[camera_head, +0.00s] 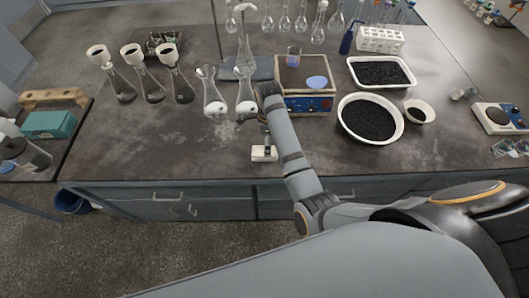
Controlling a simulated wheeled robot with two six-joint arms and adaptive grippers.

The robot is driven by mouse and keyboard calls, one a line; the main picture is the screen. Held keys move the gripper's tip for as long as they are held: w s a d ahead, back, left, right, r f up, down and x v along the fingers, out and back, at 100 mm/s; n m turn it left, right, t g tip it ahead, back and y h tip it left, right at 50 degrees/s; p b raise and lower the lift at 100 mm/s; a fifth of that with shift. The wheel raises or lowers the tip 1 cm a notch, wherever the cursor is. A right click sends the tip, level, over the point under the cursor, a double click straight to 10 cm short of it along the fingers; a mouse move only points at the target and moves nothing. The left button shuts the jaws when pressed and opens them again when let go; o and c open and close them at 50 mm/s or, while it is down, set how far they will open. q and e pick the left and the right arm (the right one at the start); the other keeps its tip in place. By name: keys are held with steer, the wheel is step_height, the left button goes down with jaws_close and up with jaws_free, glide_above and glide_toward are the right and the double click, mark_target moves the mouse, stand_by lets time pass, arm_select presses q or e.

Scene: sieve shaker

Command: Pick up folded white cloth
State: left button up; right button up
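A small folded white cloth (259,155) lies near the front edge of the dark lab bench. My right arm comes in from the right. Its gripper (265,142) points down directly over the cloth, at or just above it. The arm and gripper hide part of the cloth. The fingers are too small and dark to show whether they are open or shut, or whether they touch the cloth. My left gripper is not in view.
Several flasks (214,95) stand behind and left of the cloth, some with funnels (131,51). A blue-fronted device (309,103), a round bowl of dark grains (344,124) and a white tray (409,65) stand to the right. The bench front left of the cloth is clear.

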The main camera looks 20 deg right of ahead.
step_height(320, 180, down, 2)
steer(key=shift+f, duration=0.35)
step_height(320, 180, down, 4)
steer(key=shift+f+p, duration=0.1)
steer(key=shift+p, duration=0.5)
steer(key=shift+f, duration=0.4)
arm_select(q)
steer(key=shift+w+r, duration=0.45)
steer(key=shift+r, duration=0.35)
arm_select(e)
steer(key=shift+c, duration=0.5)
steer(key=c, duration=1.1)
steer(key=shift+c, duration=0.2)
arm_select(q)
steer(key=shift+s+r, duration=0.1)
arm_select(e)
steer(key=shift+r, duration=0.15)
